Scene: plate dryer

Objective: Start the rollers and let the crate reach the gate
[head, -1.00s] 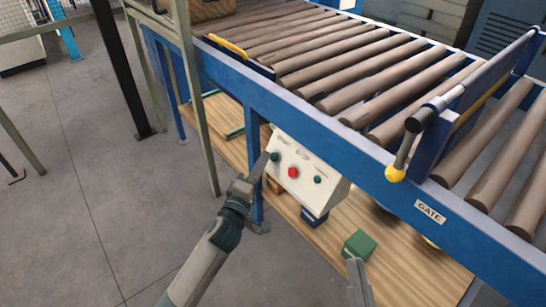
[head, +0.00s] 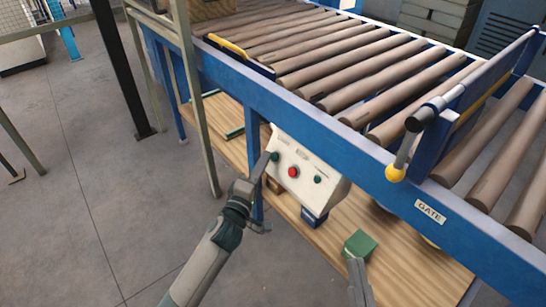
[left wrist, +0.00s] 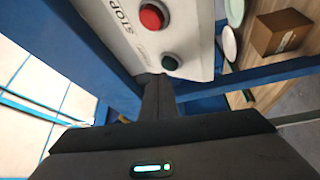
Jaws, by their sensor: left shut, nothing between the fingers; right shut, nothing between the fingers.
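The left wrist view shows the fingertips (left wrist: 158,92) just below a green button (left wrist: 170,62). The rollers (head: 365,90) lead to the gate (head: 485,85), a blue panel across them. A brown crate (head: 212,9) is partly visible at the top edge. My right gripper (head: 358,280) is shut and empty.
A lever with a yellow knob (head: 395,173) stands by the gate, above the GATE label (head: 430,211). A yellow bar (head: 228,46) lies along the left rail. A green block (head: 360,245) rests on the wooden lower shelf (head: 420,275). An upright post (head: 192,100) stands left.

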